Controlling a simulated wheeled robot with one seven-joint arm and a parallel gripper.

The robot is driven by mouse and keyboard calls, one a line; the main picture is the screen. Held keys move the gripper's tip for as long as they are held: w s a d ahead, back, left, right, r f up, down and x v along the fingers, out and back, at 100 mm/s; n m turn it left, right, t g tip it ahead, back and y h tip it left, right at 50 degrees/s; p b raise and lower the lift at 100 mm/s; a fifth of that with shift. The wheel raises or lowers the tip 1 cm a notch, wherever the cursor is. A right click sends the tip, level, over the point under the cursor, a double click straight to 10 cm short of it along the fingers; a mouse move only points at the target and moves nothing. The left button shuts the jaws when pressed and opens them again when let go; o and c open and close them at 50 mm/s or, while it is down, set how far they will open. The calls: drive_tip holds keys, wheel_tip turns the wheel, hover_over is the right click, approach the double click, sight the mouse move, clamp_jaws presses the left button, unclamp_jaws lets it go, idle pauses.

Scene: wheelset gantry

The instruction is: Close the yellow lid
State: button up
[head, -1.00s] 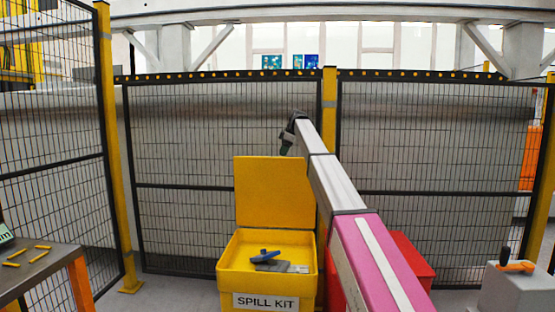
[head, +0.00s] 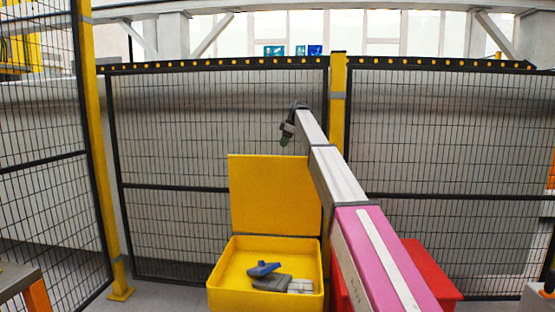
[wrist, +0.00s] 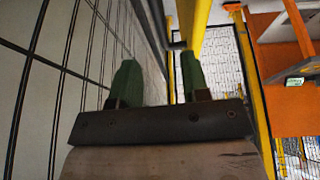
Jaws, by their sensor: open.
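The yellow lid (head: 270,195) stands upright at the back of the yellow spill kit box (head: 214,296) in the head view. The box is open, with a blue-handled item (head: 264,268) and grey items (head: 272,283) inside. My gripper (head: 284,139) is at the end of my outstretched arm, above and beyond the lid's top right corner, apart from it. In the wrist view its two green fingers (wrist: 158,80) are spread with nothing between them. A yellow edge (wrist: 196,20) shows close by at the top; I cannot tell whether it is the lid.
A mesh fence (head: 220,120) with a yellow post (head: 338,100) stands behind the box, near my gripper. A red box (head: 432,268) stands right of the spill kit, partly behind my arm. A table corner (head: 18,280) is at the left edge.

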sight(277, 158)
drive_tip(key=x, duration=0.9)
clamp_jaws()
